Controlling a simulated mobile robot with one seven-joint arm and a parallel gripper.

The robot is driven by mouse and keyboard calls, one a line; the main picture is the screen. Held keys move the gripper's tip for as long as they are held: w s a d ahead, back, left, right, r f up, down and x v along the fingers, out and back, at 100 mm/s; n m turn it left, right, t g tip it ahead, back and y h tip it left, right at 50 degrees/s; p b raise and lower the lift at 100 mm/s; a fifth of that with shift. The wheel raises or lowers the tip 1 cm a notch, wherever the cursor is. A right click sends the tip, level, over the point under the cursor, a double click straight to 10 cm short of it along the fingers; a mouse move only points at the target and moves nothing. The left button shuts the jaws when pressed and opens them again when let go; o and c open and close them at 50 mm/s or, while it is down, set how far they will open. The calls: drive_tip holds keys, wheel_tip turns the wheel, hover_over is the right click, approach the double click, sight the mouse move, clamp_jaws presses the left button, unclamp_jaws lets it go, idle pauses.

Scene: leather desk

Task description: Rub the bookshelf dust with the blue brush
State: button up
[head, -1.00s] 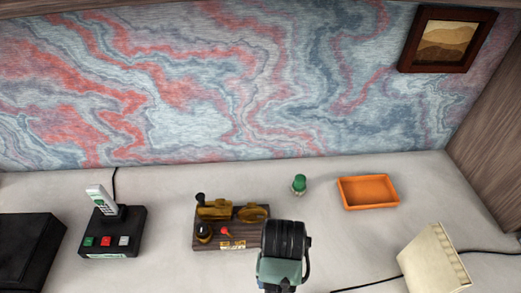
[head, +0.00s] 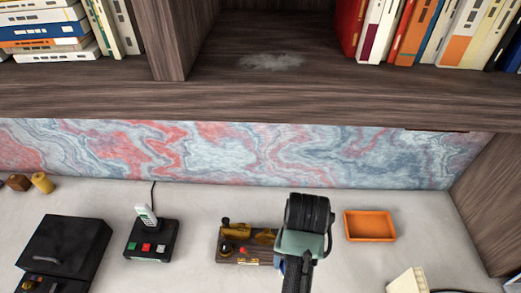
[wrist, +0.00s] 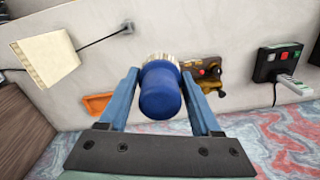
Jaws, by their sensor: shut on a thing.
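The blue brush (wrist: 160,95) has a rounded blue handle and pale bristles at its far end. In the wrist view my gripper (wrist: 160,74) is shut on it, one finger on each side. In the head view my arm's end stands above the desk, and its fingers and the brush are hidden behind it. The dust (head: 270,61) is a pale grey patch on the dark wooden bookshelf (head: 300,98), in the open middle compartment. The gripper is lower in the picture than the dust and apart from it.
Books (head: 420,32) stand right of the dust, and more books (head: 45,38) lie left behind a wooden divider (head: 160,40). On the desk are an orange tray (head: 370,238), a phone (head: 150,238), a black box (head: 62,250) and a wooden stand (head: 232,258).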

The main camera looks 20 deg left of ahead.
drive_tip(key=w+a+r, duration=0.4)
drive_tip(key=w+r, duration=0.1)
drive_tip(key=w, duration=0.1)
drive_tip(key=shift+r+n, duration=0.2)
drive_tip(key=shift+n, duration=0.2)
